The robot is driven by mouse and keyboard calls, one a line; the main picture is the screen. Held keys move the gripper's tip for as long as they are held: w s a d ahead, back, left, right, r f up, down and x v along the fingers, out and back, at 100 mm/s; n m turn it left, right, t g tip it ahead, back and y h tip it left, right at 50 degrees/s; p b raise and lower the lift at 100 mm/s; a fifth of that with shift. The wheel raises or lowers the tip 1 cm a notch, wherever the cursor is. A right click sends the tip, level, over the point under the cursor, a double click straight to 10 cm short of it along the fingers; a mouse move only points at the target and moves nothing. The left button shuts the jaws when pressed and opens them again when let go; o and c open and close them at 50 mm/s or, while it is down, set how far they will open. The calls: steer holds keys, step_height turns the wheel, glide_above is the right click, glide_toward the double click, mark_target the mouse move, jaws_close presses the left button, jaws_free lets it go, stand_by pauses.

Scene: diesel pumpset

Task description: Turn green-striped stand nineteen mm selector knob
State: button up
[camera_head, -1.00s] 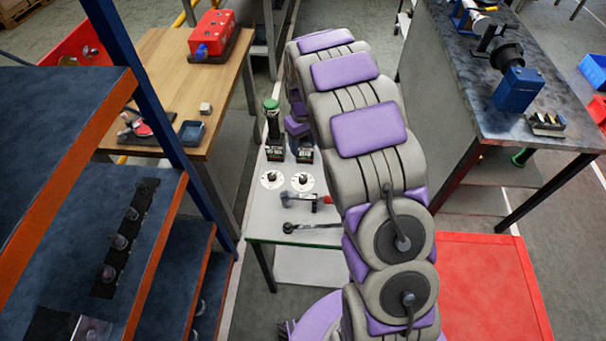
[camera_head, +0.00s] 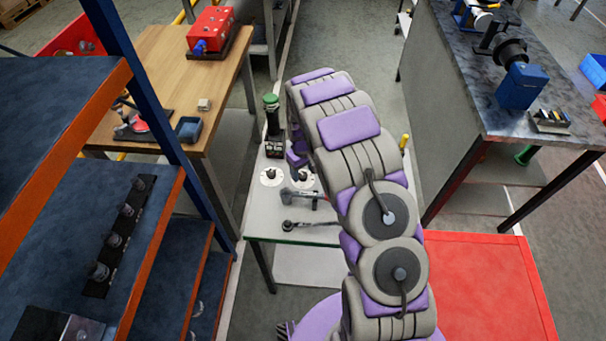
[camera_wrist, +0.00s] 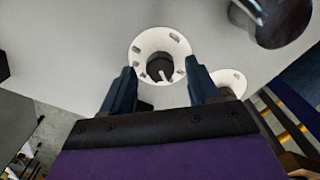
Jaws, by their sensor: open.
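The small stand (camera_head: 262,222) with a green stripe along its front edge is in the middle of the head view. Two white dials with dark knobs sit on it, a left dial (camera_head: 271,177) and a right dial (camera_head: 304,181) partly covered by my arm. In the wrist view, one white dial with a dark selector knob (camera_wrist: 159,68) and a light pointer lies between my fingertips. My gripper (camera_wrist: 160,68) is open, a finger on either side of this knob. Contact cannot be told. A second dial (camera_wrist: 231,80) is partly hidden behind the right finger.
A green-topped dark cylinder (camera_head: 272,118) stands behind the dials. Lever handles (camera_head: 301,196) lie in front of them. A blue shelf with orange edges (camera_head: 155,250) is close on the left. A dark workbench (camera_head: 475,85) stands to the right.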

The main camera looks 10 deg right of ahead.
steer(key=shift+f, duration=0.7)
steer(key=shift+c, duration=0.2)
steer(key=c, duration=1)
steer(key=m+p, duration=0.2)
steer(key=shift+r+m, duration=0.1)
steer(key=shift+m, duration=0.3)
steer(key=shift+m+p, duration=0.75)
steer(key=shift+m, duration=1.15)
steer(key=shift+a, duration=0.1)
